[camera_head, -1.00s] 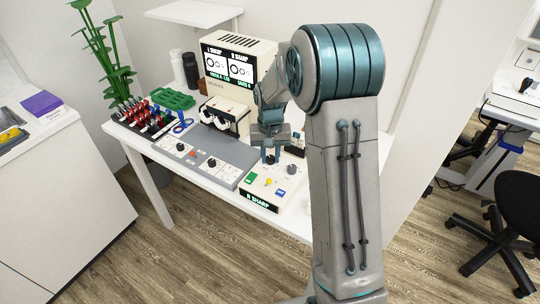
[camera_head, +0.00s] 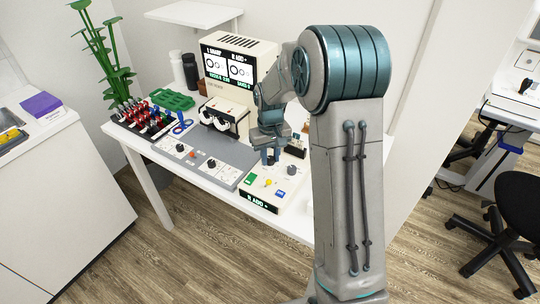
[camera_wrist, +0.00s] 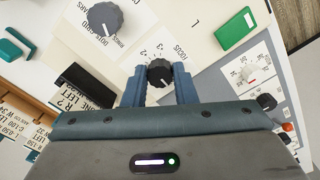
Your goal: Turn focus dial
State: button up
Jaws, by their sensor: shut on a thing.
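The focus dial (camera_wrist: 159,72) is a dark grey knob with a white pointer line, on a white panel marked FOCUS with numbers. In the wrist view it sits between the two blue fingers of my gripper (camera_wrist: 160,84), which are shut on its sides. The box's front display (camera_head: 262,203) reads "R ADD +". The screen (camera_head: 229,66) on the cream machine behind shows two panels with rings; its small text is hard to read.
A larger grey knob (camera_wrist: 104,18) and a green block (camera_wrist: 235,28) are near the fingers. A grey panel (camera_head: 203,160) with small knobs lies left of the box. A rack of red-handled items (camera_head: 145,119) and a green tray (camera_head: 172,99) stand farther left.

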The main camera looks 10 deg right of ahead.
aim_at(270, 159)
jog(key=o, duration=1)
notch_tip(270, 159, up, 14)
jog(key=s+m+t+p, duration=0.1)
jog(key=s+m+t, duration=0.1)
jog(key=s, duration=2.3)
jog(key=shift+s+a+t, duration=0.15)
jog(key=shift+s+t, duration=0.05)
jog(key=shift+t, duration=0.2)
